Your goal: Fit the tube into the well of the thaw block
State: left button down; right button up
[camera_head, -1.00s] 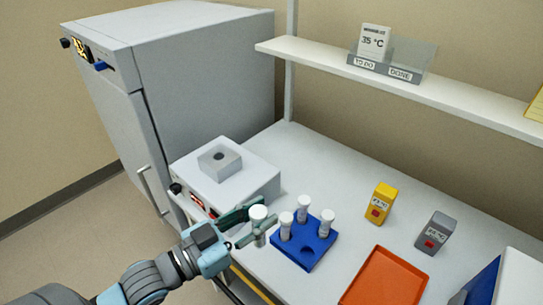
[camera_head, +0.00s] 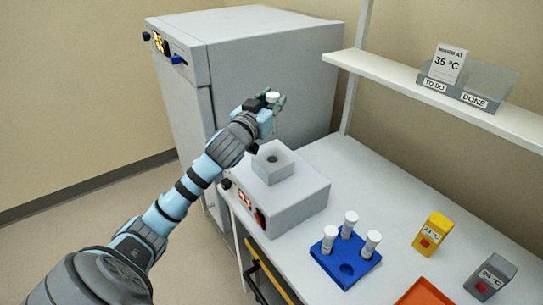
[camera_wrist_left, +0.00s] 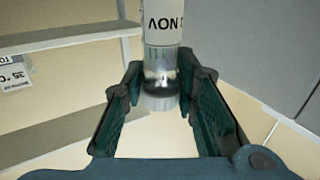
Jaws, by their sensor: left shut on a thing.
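My left gripper (camera_head: 270,103) is shut on a white-capped tube (camera_head: 272,96) and holds it up above the thaw block. The tube also shows in the left wrist view (camera_wrist_left: 161,60), with printed letters on a white label and a clear rounded end between the fingers (camera_wrist_left: 160,100). The thaw block (camera_head: 273,163) is a small grey block with one dark round well (camera_head: 272,158) in its top, sitting on a grey heater unit (camera_head: 285,203). The well looks empty. The tube is apart from the block. My right gripper is not in view.
A blue rack (camera_head: 345,268) holds several white-capped tubes and has an empty hole. Yellow (camera_head: 432,236) and grey (camera_head: 490,278) boxes and an orange tray (camera_head: 424,294) stand on the right. A large grey cabinet (camera_head: 275,75) stands behind the gripper; a shelf (camera_head: 400,82) runs at upper right.

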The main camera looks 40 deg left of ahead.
aim_at(273, 133)
pick_arm(q)
notch_tip(273, 133, down, 10)
jog(key=shift+w+r+b, duration=0.1)
jog(key=shift+w+b, duration=0.05)
jog(key=shift+b, duration=0.45)
jog(key=f, duration=0.3)
jog(key=f+b, duration=0.1)
jog(key=shift+s+d+f, duration=0.15)
jog(key=shift+s+f, duration=0.1)
jog(key=shift+s, duration=0.1)
jog(key=shift+w+a, duration=0.25)
jog(key=c, duration=1.3)
grip_release()
jog(key=shift+w+d, duration=0.1)
jog(key=shift+d, duration=0.05)
